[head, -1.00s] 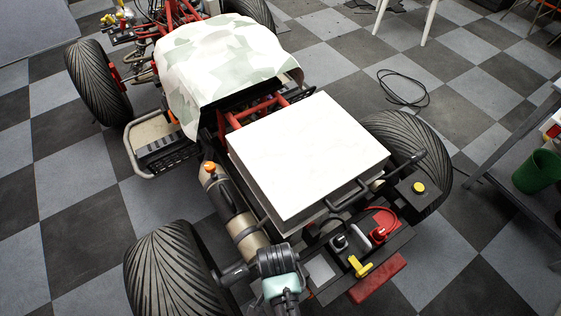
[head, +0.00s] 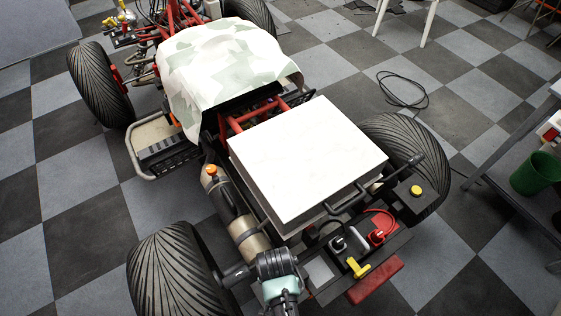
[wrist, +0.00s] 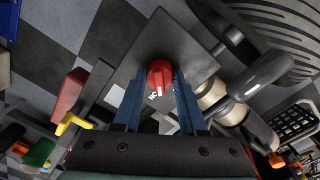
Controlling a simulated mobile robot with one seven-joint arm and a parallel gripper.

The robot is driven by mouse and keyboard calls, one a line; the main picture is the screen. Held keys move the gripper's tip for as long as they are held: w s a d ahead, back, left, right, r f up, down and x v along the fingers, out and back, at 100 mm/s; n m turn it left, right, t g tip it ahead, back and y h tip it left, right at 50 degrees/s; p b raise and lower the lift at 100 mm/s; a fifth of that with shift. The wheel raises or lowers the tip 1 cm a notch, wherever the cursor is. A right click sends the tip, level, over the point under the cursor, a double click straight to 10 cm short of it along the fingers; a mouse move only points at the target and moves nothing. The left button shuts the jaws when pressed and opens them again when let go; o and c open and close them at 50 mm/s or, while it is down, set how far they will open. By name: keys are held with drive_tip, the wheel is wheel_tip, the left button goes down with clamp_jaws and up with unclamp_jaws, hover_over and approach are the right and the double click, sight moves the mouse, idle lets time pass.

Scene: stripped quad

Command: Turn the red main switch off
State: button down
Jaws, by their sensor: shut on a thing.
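The red main switch is a round red knob (wrist: 159,74) with a white mark on its lower face, in the wrist view. It sits on a dark grey plate (wrist: 157,38). My gripper (wrist: 159,88) has its blue fingers on either side of the knob, shut on it. In the head view my gripper (head: 277,264) is at the rear of the quad, and it hides the knob. I cannot read the small white lettering beside the mark.
A yellow lever (head: 358,267), a red plug (head: 376,237) with a cable and a red block (head: 375,282) are right of my gripper. A tan canister (head: 243,232) and a big tyre (head: 165,272) are to its left. A white slab (head: 305,160) lies ahead.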

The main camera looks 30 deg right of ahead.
drive_tip(key=n+p, duration=0.2)
drive_tip(key=n, duration=0.2)
drive_tip(key=shift+r+n, duration=0.15)
drive_tip(key=shift+n, duration=0.15)
drive_tip(key=n+p, duration=0.2)
drive_tip(key=n, duration=0.2)
drive_tip(key=shift+n, duration=0.4)
drive_tip(key=shift+c, duration=2.3)
unclamp_jaws()
wheel_tip(320, 180, up, 13)
drive_tip(key=p, duration=0.1)
drive_tip(key=shift+a+p, duration=0.35)
